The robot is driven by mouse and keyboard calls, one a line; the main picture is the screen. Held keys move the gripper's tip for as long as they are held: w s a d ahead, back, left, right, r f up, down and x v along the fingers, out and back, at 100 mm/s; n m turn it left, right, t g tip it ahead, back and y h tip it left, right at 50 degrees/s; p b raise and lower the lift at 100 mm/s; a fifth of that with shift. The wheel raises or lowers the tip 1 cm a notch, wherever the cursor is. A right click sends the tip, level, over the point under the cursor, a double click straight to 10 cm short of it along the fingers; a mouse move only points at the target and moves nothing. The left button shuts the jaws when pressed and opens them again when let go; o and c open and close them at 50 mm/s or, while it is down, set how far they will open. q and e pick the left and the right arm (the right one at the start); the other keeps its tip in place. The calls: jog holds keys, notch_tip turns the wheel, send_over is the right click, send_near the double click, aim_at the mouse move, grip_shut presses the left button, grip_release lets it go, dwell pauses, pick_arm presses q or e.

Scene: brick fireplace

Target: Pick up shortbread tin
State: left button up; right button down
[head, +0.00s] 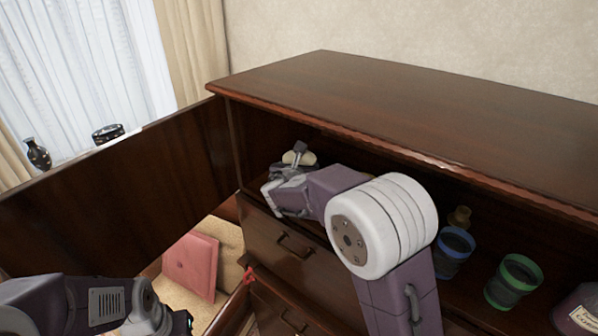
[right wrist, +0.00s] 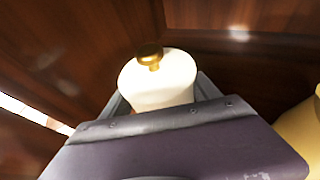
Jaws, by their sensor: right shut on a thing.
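My right gripper (head: 287,172) reaches into the open upper compartment of the dark wooden cabinet and is shut on a cream lidded container (head: 299,157) with a gold knob. The right wrist view also shows this container (right wrist: 158,80) upright between the fingers of my gripper (right wrist: 160,100); its lower part is hidden by the gripper body. No lettering shows on it, so I cannot tell whether it is the shortbread tin. My left arm enters at the lower left of the head view, but its fingers are out of frame.
The cabinet door (head: 120,200) stands open at left. A yellowish object (right wrist: 300,140) is close at right. The cabinet top (head: 420,110) is bare.

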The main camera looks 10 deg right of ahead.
jog(key=shift+r, duration=1.55)
jog(key=shift+s+a+f+b, duration=0.1)
jog(key=shift+s+a+b, duration=0.1)
jog(key=shift+s+b, duration=0.15)
jog(key=s+a+b, duration=0.2)
jog(key=s+a, duration=0.1)
jog(key=s, duration=0.5)
jog(key=s+a+b, duration=0.3)
jog(key=s, duration=0.5)
jog(key=shift+a, duration=0.15)
